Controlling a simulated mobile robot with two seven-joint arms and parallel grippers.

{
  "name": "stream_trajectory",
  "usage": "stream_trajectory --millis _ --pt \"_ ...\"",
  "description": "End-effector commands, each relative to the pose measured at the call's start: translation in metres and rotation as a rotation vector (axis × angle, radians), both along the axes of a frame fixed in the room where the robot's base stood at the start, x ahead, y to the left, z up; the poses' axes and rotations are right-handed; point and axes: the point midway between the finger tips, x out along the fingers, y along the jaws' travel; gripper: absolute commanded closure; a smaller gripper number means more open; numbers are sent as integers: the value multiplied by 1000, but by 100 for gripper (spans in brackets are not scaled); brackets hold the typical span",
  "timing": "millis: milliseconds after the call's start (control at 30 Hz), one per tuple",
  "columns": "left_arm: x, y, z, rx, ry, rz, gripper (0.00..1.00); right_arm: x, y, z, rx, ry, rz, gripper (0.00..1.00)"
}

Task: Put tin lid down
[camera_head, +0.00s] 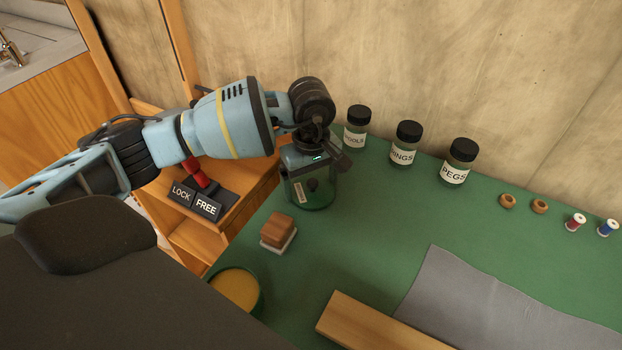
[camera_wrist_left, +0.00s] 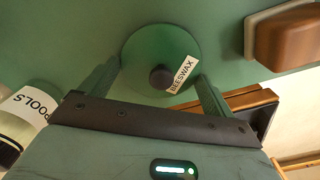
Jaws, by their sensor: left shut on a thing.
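The tin lid (camera_head: 319,199) is a round green disc with a dark knob and a label. The label reads BEESWAX in the left wrist view (camera_wrist_left: 145,47). My left gripper (camera_head: 312,188) is shut on the lid, one finger on each side of it (camera_wrist_left: 160,72). The lid is over the green bench top, left of the jars; I cannot tell whether it touches the surface. The open green tin (camera_head: 259,303), with yellow wax inside, stands near the front left edge of the bench. My right gripper is not in view.
Labelled jars (camera_head: 403,149) line the back by the wall. A brown block (camera_head: 278,229) on a white base stands between lid and tin. A wooden bar (camera_head: 370,325) and grey cloth (camera_head: 480,300) lie front right. A LOCK/FREE switch (camera_head: 203,186) is left.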

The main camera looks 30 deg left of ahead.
Motion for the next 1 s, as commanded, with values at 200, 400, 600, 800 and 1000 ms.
stream_trajectory --millis 200,400,600,800,1000 --pt "0 0 -1 0 0 0 0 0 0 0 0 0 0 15" --pt "0 0 3 0 -1 0 0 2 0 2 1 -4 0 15" --pt "1 0 28 0 -4 0 0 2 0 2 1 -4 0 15" --pt "1 0 69 0 -6 0 0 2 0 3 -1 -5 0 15" --pt "1 0 103 0 -2 0 0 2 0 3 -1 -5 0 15"
